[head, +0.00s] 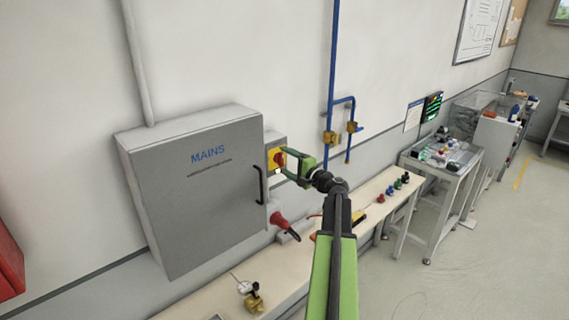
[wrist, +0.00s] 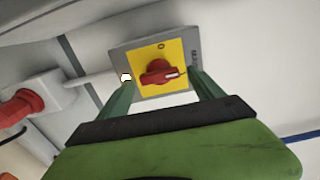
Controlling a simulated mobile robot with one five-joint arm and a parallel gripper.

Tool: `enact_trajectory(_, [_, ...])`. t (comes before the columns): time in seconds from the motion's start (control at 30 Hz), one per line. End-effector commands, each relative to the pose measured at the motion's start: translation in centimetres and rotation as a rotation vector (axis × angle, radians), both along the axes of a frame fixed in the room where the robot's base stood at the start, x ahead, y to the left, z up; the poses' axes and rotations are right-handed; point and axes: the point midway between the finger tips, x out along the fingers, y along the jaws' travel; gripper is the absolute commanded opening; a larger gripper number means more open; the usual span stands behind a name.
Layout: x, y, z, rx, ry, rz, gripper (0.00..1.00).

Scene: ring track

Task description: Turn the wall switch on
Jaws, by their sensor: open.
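The wall switch is a red rotary knob (wrist: 157,76) on a yellow plate (wrist: 150,54) set in a grey housing. In the wrist view its handle lies roughly sideways, with a white mark at its right end. A "0" is printed above it, and lettering that looks like "ON" is at the plate's right edge. The switch (head: 279,158) also shows in the head view, right of the mains cabinet. My gripper (head: 287,166) is open at the switch. In the wrist view its two green fingers stand either side of the knob; I cannot tell whether they touch it.
The grey MAINS cabinet (head: 200,185) with a black handle stands just left of the switch. A red plug (head: 279,220) sits below. Blue pipes (head: 332,80) with yellow valves run up the wall at right. A long bench (head: 375,203) with small objects runs beneath.

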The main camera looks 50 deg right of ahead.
Motion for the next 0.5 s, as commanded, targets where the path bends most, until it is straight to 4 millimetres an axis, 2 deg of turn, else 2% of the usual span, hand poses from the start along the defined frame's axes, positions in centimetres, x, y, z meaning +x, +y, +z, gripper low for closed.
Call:
enact_trajectory(0.17, [-3.6, 0.4, 0.0, 0.000, 0.000, -0.004, 0.76])
enact_trajectory(0.5, [-13.0, 1.0, 0.0, 0.000, -0.001, -0.004, 0.76])
